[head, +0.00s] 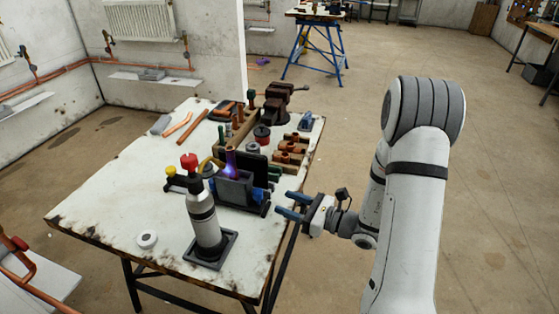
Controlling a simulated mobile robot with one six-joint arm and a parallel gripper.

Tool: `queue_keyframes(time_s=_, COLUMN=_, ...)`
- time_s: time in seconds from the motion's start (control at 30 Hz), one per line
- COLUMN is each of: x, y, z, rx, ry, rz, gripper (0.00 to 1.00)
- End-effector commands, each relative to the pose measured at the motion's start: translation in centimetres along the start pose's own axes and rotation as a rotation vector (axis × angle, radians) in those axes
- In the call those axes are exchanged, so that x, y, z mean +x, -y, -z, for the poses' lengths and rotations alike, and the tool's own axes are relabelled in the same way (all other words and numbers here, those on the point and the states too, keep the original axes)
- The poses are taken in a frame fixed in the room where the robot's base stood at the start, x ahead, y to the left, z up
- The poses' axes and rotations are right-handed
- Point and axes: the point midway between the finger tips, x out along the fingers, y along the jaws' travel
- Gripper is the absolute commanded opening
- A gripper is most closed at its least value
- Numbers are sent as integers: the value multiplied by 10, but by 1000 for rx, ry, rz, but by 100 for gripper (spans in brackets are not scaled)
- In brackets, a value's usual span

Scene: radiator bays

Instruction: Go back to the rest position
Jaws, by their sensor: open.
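My gripper (294,206) is at the right edge of the workbench (110,215), its two blue fingers pointing left. It is open, with nothing visible between the fingers. My arm comes in from the lower right. A violet-blue glow shows beside the pipe. I cannot tell the exact gap between the fingers and the holder.
A torch with a red knob (204,215) stands upright on a dark base at the front. A white roll (147,239) lies left of it. A vise (279,100) and wooden racks (289,152) stand behind. The floor on the right (500,200) is clear.

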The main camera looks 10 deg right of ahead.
Motion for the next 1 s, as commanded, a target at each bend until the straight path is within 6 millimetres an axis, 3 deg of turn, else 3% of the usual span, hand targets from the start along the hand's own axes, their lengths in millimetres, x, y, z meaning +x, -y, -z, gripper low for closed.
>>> queue_keyframes(time_s=0.13, x=2, y=-5, z=-5, rx=-16, ry=-8, rz=-25, gripper=48)
queue_keyframes(time_s=0.23, x=6, y=-25, z=-21, rx=-76, ry=-37, rz=-118, gripper=48)
queue_keyframes(time_s=0.47, x=-3, y=-111, z=-64, rx=-393, ry=-210, rz=-521, gripper=48)
queue_keyframes(time_s=0.6, x=-28, y=-150, z=-78, rx=-640, ry=-345, rz=-761, gripper=48)
queue_keyframes(time_s=0.7, x=-52, y=-167, z=-85, rx=-831, ry=-449, rz=-917, gripper=48)
queue_keyframes(time_s=0.83, x=-85, y=-174, z=-96, rx=-1097, ry=-592, rz=-1098, gripper=48)
queue_keyframes(time_s=1.0, x=-126, y=-164, z=-119, rx=-1451, ry=-788, rz=-1286, gripper=48)
